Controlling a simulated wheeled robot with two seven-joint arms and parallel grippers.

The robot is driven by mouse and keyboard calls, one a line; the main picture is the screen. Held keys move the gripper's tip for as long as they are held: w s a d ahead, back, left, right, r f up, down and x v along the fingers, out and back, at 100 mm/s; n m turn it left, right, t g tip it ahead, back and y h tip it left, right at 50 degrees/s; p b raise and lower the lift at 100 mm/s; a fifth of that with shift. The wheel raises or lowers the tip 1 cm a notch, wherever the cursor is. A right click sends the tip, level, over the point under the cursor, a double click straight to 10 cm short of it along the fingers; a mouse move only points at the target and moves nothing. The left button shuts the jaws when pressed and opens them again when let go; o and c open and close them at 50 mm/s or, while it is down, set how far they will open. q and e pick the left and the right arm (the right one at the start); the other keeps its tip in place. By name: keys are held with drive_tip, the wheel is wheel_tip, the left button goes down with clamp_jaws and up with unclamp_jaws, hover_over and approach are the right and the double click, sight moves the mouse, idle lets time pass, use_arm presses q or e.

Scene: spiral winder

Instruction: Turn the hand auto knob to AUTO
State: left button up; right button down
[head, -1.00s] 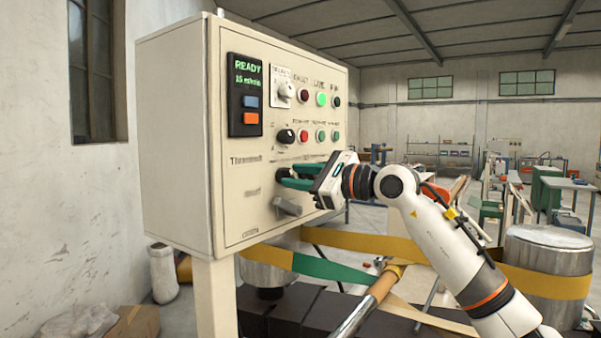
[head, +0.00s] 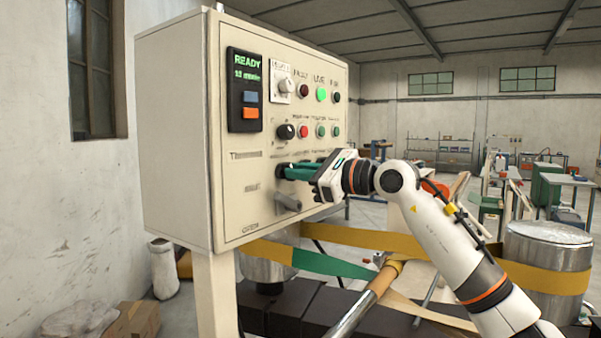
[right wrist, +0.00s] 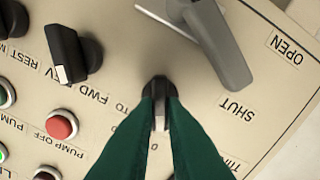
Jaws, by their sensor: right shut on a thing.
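The hand auto knob (right wrist: 160,88) is a small black rotary knob on the cream control panel (head: 232,180). My right gripper (head: 281,171) reaches it from the right, and its green fingers hide it in the head view. In the right wrist view my right gripper (right wrist: 160,101) is shut on the knob, one finger on each side. A pale pointer strip shows between the fingers, running toward the bottom of the picture near a printed "0". The letters "TO" show left of the knob; the rest of that label is covered. My left gripper is not in view.
A grey lever (right wrist: 215,45), marked OPEN and SHUT, sits close to the gripped knob. Another black knob (right wrist: 72,55) and a red pump-off button (right wrist: 60,125) are nearby. A lit READY display (head: 246,75) is higher on the panel.

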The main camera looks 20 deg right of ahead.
drive_tip(key=m, duration=1.2)
drive_tip(key=shift+w+d+m, duration=0.15)
drive_tip(key=shift+d+m, duration=0.05)
drive_tip(key=shift+m, duration=0.1)
idle(0.4)
drive_tip(key=c, duration=1.5)
unclamp_jaws()
drive_tip(key=b+v, duration=0.3)
drive_tip(key=v, duration=0.9)
drive_tip(key=shift+b, duration=0.4)
